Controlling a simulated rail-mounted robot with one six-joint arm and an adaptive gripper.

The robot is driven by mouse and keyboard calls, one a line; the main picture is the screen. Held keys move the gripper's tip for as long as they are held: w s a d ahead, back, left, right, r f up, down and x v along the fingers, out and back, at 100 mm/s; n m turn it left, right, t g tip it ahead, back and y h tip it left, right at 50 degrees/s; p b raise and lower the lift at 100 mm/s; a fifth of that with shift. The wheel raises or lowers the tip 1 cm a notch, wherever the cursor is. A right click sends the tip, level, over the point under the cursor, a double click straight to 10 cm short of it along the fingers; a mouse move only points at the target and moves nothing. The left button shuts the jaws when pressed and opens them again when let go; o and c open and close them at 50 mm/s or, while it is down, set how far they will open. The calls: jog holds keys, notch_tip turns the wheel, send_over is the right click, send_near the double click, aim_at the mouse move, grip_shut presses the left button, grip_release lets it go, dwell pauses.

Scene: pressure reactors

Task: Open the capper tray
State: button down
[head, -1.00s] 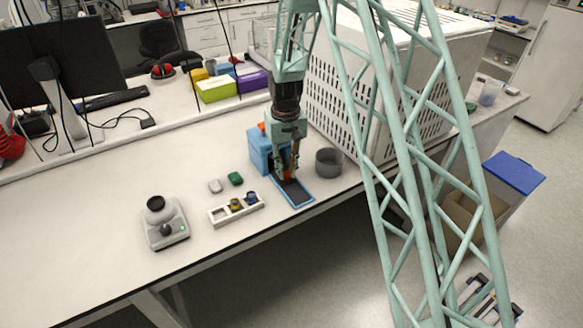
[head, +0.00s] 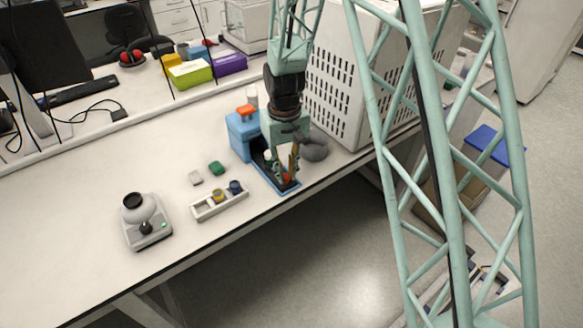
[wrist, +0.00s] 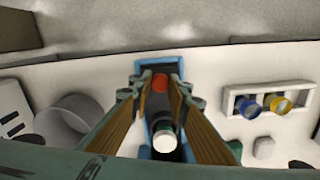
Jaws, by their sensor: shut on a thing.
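The blue capper (head: 240,135) with an orange top stands on the bench in the head view. Its low blue-edged base (head: 268,182) extends towards the bench's front edge. My gripper (head: 287,177) is over the front end of this base, pointing down. In the wrist view my gripper (wrist: 161,78) is shut on a red-orange knob (wrist: 160,83), which I take to be the tray's handle. A white-capped vial (wrist: 164,138) stands behind the knob, between the fingers in that view. The tray's own edges are partly hidden by the fingers.
A grey round container (head: 314,148) stands close right of the capper. A white rack (head: 220,203) with a yellow and a blue ringed vial lies to the left, with a scale-like device (head: 146,222) beyond. A perforated white cabinet (head: 345,85) stands at the right.

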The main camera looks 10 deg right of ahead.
jog(key=c, duration=2.5)
grip_release()
jog(key=shift+o, duration=0.2)
jog(key=shift+r, duration=0.1)
notch_tip(320, 180, up, 12)
